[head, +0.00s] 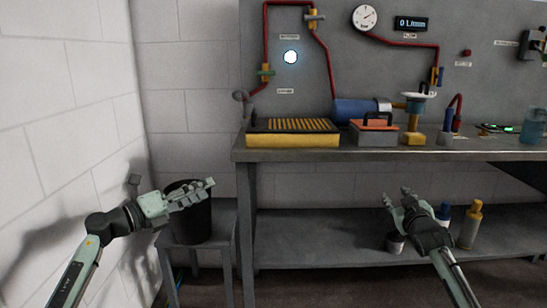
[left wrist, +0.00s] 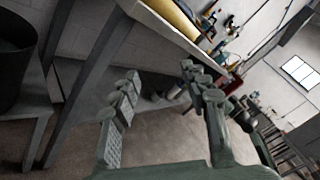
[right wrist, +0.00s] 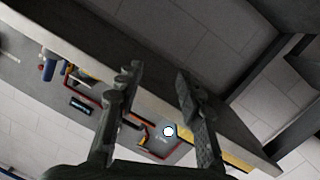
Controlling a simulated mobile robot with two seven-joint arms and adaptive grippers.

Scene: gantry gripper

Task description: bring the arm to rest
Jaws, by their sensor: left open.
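My left gripper (head: 207,188) hangs in the air at the left, in front of the black bin and left of the workbench. Its two fingers (left wrist: 168,85) stand apart in the left wrist view, with nothing between them. My right gripper (head: 397,198) points up in front of the bench's lower shelf, below the worktop edge. In the right wrist view its fingers (right wrist: 158,75) are apart and empty. Neither gripper visibly touches anything.
The workbench (head: 350,156) carries a yellow-framed tray (head: 292,139), an orange-topped box (head: 374,131) and a blue cylinder (head: 355,110). The black bin (head: 190,222) stands on a grey stool (head: 222,244). A yellow bottle (head: 470,226) stands on the lower shelf.

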